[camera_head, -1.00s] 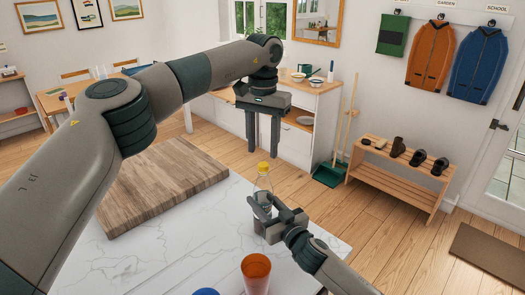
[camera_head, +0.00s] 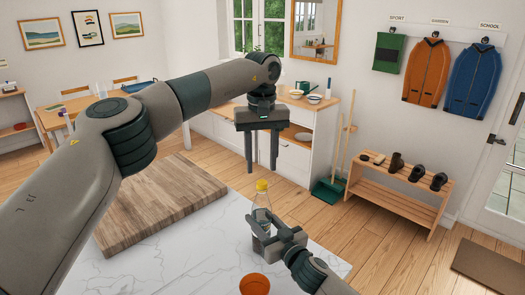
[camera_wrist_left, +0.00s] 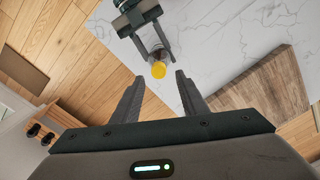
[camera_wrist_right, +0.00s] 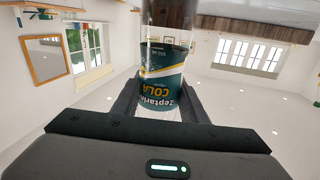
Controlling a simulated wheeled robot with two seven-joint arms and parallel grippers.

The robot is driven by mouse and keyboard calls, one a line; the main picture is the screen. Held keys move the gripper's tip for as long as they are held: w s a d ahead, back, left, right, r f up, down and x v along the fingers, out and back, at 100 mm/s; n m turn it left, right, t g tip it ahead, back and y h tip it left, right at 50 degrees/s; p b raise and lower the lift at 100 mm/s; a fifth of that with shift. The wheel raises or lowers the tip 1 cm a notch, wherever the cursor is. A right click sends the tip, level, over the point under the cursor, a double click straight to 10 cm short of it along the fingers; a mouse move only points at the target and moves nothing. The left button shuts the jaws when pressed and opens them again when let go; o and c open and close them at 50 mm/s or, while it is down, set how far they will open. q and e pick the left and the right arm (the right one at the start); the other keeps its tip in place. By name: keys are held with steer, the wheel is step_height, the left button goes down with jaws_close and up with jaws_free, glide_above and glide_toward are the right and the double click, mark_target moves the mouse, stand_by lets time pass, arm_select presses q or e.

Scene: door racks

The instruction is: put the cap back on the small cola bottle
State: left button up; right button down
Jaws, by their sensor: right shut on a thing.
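The yellow cap (camera_head: 262,185) sits at the bottle's mouth and also shows in the left wrist view (camera_wrist_left: 158,70). I cannot tell whether it is screwed tight. My left gripper (camera_head: 262,170) is open and empty, pointing down above the cap. In the left wrist view the cap lies just beyond the open fingertips (camera_wrist_left: 157,80).
A wooden board (camera_head: 160,205) lies on the marble table (camera_head: 185,255) at the left. An orange cup (camera_head: 255,284) stands near the bottom edge, partly cut off. A shoe bench (camera_head: 398,190) and a white cabinet (camera_head: 302,150) stand farther off on the floor.

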arm_select(q)
steer(key=n, duration=0.7)
steer(key=shift+r, duration=0.25)
steer(key=n, duration=0.6)
steer(key=shift+w+r, duration=0.1)
steer(key=shift+r, duration=0.05)
steer(key=n, duration=0.6)
steer(key=shift+d+r, duration=0.1)
steer(key=shift+r, duration=0.05)
steer(key=n, duration=0.6)
steer(key=shift+r, duration=0.15)
steer(key=n, duration=0.6)
steer(key=shift+r, duration=0.2)
steer(key=n, duration=0.7)
steer(key=shift+r, duration=0.15)
steer(key=n, duration=0.6)
steer(key=shift+w+r, duration=0.1)
steer(key=shift+r, duration=0.05)
steer(key=n, duration=0.7)
steer(key=shift+r+n, duration=0.2)
steer(key=shift+n, duration=0.1)
